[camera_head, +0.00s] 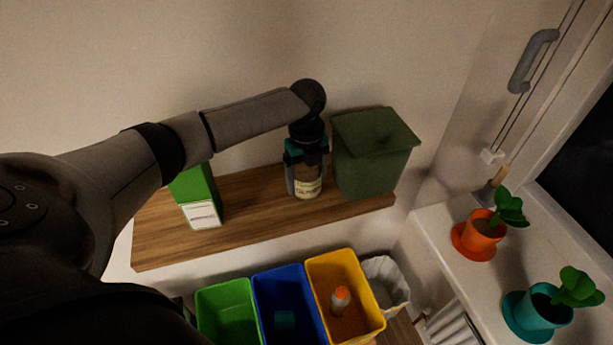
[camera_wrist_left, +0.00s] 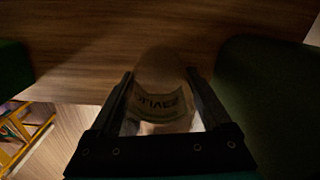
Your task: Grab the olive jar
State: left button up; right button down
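The olive jar (camera_head: 308,186) has a pale label and stands upright on the wooden shelf, beside the dark green bin. In the left wrist view the jar (camera_wrist_left: 162,103) shows with its label lettering upside down. My left gripper (camera_head: 306,180) comes down from above with one finger on each side of the jar. In the left wrist view the fingers (camera_wrist_left: 160,88) lie very close to the jar's sides; whether they press on it cannot be told. The jar's top is hidden by the gripper. My right gripper is not in view.
The green lidded bin (camera_head: 368,160) stands close right of the gripper. A green carton (camera_head: 197,197) stands to the left on the shelf (camera_head: 255,220). Below are green (camera_head: 228,310), blue (camera_head: 290,307) and yellow (camera_head: 345,290) bins. Potted plants (camera_head: 482,232) stand on the right sill.

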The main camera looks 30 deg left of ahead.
pick_arm(q)
jog(key=c, duration=0.9)
jog(key=shift+r, duration=0.1)
